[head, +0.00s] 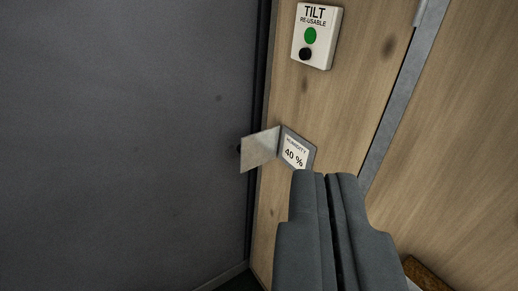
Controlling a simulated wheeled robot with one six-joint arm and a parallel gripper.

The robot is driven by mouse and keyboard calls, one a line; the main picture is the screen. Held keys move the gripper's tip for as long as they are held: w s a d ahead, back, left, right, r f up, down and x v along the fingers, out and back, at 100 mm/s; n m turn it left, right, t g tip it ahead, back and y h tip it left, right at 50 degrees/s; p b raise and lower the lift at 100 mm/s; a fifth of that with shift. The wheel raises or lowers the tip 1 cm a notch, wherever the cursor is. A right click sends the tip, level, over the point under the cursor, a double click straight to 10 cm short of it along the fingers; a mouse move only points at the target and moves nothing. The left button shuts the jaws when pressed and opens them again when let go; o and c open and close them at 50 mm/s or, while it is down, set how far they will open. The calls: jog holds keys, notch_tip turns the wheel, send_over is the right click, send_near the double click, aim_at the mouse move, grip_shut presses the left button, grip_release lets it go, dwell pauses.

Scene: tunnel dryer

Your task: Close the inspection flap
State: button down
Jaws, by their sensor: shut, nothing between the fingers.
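The inspection flap (260,150) is a small pale metal plate on the wooden panel. It stands open, swung out to the left of its opening. In the opening a humidity label (294,153) reading 40 % shows. My gripper (324,173) is shut and empty, its fingertips in the picture just below and right of the label. In the picture it appears apart from the flap; I cannot tell the depth gap to the panel.
A white tilt indicator (317,36) with a green and a black dot is on the wooden panel (350,100) above. A dark grey wall (120,140) fills the left. A metal strip (405,85) runs down the panel at right. A brown object (427,274) shows at bottom right.

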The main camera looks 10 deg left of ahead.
aim_at(256, 146)
jog(key=w+a+f+n+y, duration=0.1)
jog(key=w+a+f+n, duration=0.35)
jog(key=w, duration=0.55)
jog(key=w+a+f+n, duration=0.4)
jog(key=w+f+n, duration=0.1)
jog(key=w, duration=0.5)
jog(key=w+a+f+n+h, duration=0.1)
jog(key=w+a+f+n, duration=0.35)
jog(key=f, duration=0.35)
jog(key=w+a+f+n, duration=0.35)
jog(key=w+f, duration=0.25)
jog(key=f, duration=0.2)
jog(key=w, duration=1)
jog(key=shift+m, duration=0.35)
jog(key=shift+s+d, duration=1.4)
jog(key=shift+s, duration=0.15)
jog(key=shift+s, duration=0.1)
